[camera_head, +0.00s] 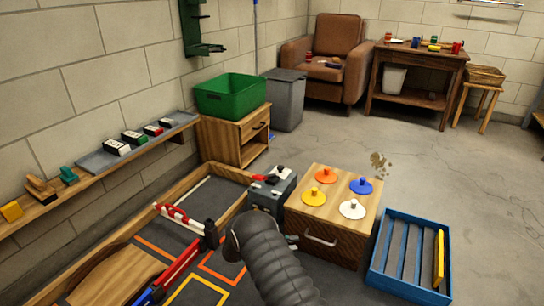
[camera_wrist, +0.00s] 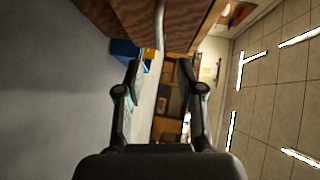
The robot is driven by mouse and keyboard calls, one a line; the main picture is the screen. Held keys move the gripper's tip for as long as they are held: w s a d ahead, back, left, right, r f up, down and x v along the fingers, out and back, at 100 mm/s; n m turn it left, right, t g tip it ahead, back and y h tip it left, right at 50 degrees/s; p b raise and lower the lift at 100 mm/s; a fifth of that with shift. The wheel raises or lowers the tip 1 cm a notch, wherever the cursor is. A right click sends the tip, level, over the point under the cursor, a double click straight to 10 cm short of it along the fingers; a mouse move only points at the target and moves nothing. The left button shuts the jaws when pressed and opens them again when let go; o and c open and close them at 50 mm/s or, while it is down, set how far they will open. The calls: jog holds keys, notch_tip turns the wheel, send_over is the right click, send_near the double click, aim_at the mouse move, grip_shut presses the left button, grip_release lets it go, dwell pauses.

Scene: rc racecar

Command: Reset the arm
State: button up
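My gripper (camera_wrist: 161,70) shows in the wrist view with its two dark fingers spread apart and nothing held between them. A metal handle (camera_wrist: 159,25) on a wooden front (camera_wrist: 115,12) lies just beyond the fingertips, and I cannot tell the exact gap. In the head view my dark ribbed arm (camera_head: 268,262) reaches up from the bottom middle, to the left of a wooden cabinet (camera_head: 343,238) with a handle (camera_head: 320,241). My gripper is mostly hidden behind the arm there.
The cabinet top carries orange, yellow, blue and white knobbed discs. A grey toolbox (camera_head: 272,190) stands close on its left. A blue slatted crate (camera_head: 410,256) is on its right. A wood-edged track (camera_head: 120,235) lies left. Open floor (camera_head: 460,160) extends to the right.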

jog(key=s+f+m+g+y, duration=0.2)
jog(key=s+f+m+g, duration=0.1)
jog(key=s+f+m, duration=0.5)
jog(key=s+r+m+g+y, duration=0.2)
jog(key=s+r+m, duration=0.2)
jog(key=r+m, duration=0.35)
jog(key=s+d+r+m+t+y+p, duration=0.1)
jog(key=s+r+m+y, duration=0.3)
jog(key=r, duration=1.2)
jog(key=s+d+r+m+t+y+p, duration=0.1)
jog(key=s+r+m+t+y+p, duration=0.2)
jog(key=s+r+m, duration=0.9)
jog(key=s+d+r+m+t+y+p, duration=0.1)
jog(key=s+r+m+t+y+p, duration=0.2)
jog(key=r, duration=1.8)
jog(key=s+m+y, duration=0.2)
jog(key=s+m, duration=0.3)
jog(key=s, duration=0.3)
jog(key=shift+s+r+m, duration=0.15)
jog(key=shift+s+m, duration=0.2)
jog(key=shift+s, duration=0.05)
jog(key=shift+d, duration=0.1)
